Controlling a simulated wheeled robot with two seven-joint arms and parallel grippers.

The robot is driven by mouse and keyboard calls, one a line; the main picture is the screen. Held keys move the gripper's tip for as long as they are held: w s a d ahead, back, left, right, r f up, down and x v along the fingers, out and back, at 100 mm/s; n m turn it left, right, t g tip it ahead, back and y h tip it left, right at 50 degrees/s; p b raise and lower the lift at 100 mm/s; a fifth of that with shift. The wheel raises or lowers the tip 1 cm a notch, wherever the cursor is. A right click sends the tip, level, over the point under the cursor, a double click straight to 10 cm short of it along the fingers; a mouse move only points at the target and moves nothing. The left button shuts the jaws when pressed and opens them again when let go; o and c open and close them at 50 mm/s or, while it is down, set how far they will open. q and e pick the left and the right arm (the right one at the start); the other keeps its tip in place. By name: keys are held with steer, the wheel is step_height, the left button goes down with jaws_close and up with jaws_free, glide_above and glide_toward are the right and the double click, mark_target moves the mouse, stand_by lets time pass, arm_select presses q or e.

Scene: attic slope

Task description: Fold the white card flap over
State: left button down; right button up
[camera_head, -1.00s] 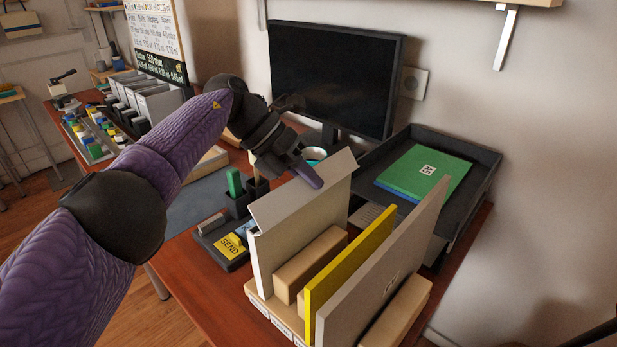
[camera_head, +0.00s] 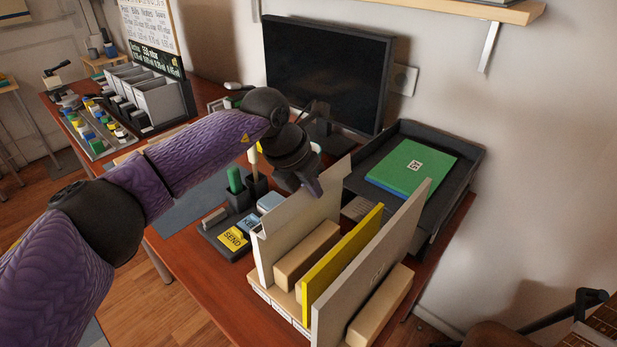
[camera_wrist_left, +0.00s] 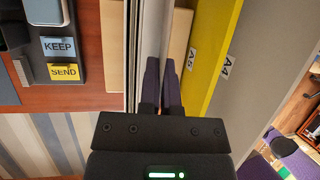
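The white card flap (camera_head: 284,218) is the bent top strip of a pale upright card panel (camera_head: 267,258) at the left of a desk file rack. The flap leans out to the left. In the left wrist view the card (camera_wrist_left: 152,30) runs edge-on toward my fingers. My left gripper (camera_head: 314,187) is at the panel's top edge, fingers down, partly overlapping the card. In the wrist view its purple fingers (camera_wrist_left: 161,85) lie close together beside the card. I cannot tell whether they touch it. My right gripper is out of view.
Wooden blocks (camera_head: 306,252), a yellow divider (camera_head: 340,262) and a grey divider (camera_head: 373,266) stand right of the card. A SEND and KEEP stamp tray (camera_head: 217,237) lies left. A monitor (camera_head: 326,75) and black tray (camera_head: 437,143) stand behind.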

arm_select(q)
steer(key=shift+y, duration=0.3)
steer(key=shift+s+d+f+t, duration=0.1)
steer(key=shift+t, duration=0.2)
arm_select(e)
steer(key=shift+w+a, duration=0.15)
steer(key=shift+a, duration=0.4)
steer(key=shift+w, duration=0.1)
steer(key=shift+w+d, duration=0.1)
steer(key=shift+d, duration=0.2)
arm_select(q)
steer(key=c, duration=0.8)
jaws_free()
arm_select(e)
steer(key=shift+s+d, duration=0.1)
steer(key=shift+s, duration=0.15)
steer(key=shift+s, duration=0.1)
